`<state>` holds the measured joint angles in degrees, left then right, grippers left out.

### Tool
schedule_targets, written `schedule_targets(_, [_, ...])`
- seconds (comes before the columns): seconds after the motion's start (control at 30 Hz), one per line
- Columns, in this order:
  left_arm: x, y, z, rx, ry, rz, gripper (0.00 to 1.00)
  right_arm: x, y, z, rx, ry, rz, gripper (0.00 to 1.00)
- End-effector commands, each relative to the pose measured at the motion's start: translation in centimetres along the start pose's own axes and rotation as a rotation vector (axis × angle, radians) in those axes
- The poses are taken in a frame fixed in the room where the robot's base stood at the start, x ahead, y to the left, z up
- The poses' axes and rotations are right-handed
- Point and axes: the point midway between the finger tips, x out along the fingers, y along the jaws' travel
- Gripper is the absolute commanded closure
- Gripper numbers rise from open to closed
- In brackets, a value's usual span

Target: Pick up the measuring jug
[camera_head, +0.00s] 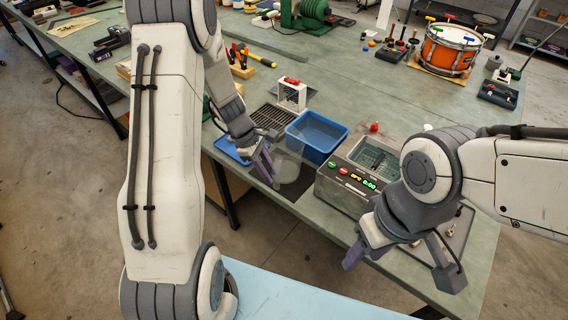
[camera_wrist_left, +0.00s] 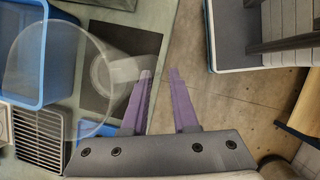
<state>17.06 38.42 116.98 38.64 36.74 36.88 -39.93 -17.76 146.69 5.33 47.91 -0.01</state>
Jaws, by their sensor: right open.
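The measuring jug (camera_head: 288,172) is clear and see-through and stands on a dark mat near the bench's front edge. In the left wrist view the jug (camera_wrist_left: 88,72) is seen from above, left of the fingers, with a pale handle-like part (camera_wrist_left: 124,70) towards them. My left gripper (camera_head: 265,165) is just left of the jug in the head view. In the wrist view my left gripper (camera_wrist_left: 160,74) has a gap between its purple fingers, with floor showing through. Whether a finger touches the jug is unclear. My right gripper (camera_head: 368,252) is open, in front of the control box.
A blue tub (camera_head: 318,133) stands right behind the jug. A metal control box with a green display (camera_head: 345,190) is to the right. A black rack (camera_head: 272,118) and blue tray (camera_head: 230,150) lie to the left. The bench edge is close.

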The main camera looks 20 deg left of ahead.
Motion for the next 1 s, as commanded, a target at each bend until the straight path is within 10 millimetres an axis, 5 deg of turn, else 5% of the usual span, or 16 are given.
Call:
schedule_targets(0.3, [4.5,0.2,0.2,0.002,0.001,-0.001,0.73,4.1,0.3,0.2,-0.001,0.0,0.0,0.5])
schedule_targets(0.6, [4.6,0.2,0.4,0.0,0.001,-0.001,0.73,4.1,0.3,0.2,0.0,0.0,0.0,0.5])
schedule_targets(0.7, [4.6,0.2,0.4,0.001,0.001,-0.001,1.0,4.1,0.3,0.2,0.0,0.0,0.0,0.5])
schedule_targets(1.0, [4.6,0.2,0.4,0.001,0.001,-0.001,1.0,4.1,0.3,0.2,0.0,0.0,0.0,0.5])
